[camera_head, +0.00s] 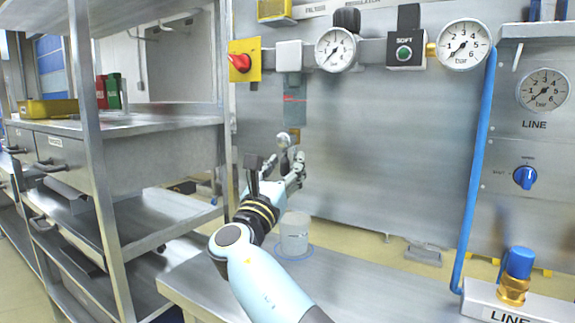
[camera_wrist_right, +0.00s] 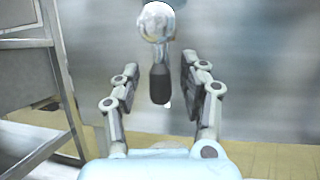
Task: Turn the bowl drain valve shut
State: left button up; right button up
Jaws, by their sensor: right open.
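The bowl (camera_head: 293,112) of the filter unit hangs on the wall panel, grey-green with a red line across it. The drain valve (camera_head: 283,140) below it shows as a small round metal body. In the right wrist view the valve's shiny round body (camera_wrist_right: 157,20) has a dark handle (camera_wrist_right: 159,84) pointing straight down. My right gripper (camera_head: 282,162) is below the bowl. It is open, with its fingers on either side of the handle; I see gaps on both sides in the wrist view. My left gripper is in neither view.
A red knob (camera_head: 239,62) on a yellow plate and gauges (camera_head: 335,49) line the panel above. Metal shelving (camera_head: 110,165) stands at left. A blue hose (camera_head: 476,165) runs down at right.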

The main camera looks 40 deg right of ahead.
grip_shut()
dwell(0.4)
jog(key=shift+d, duration=0.1)
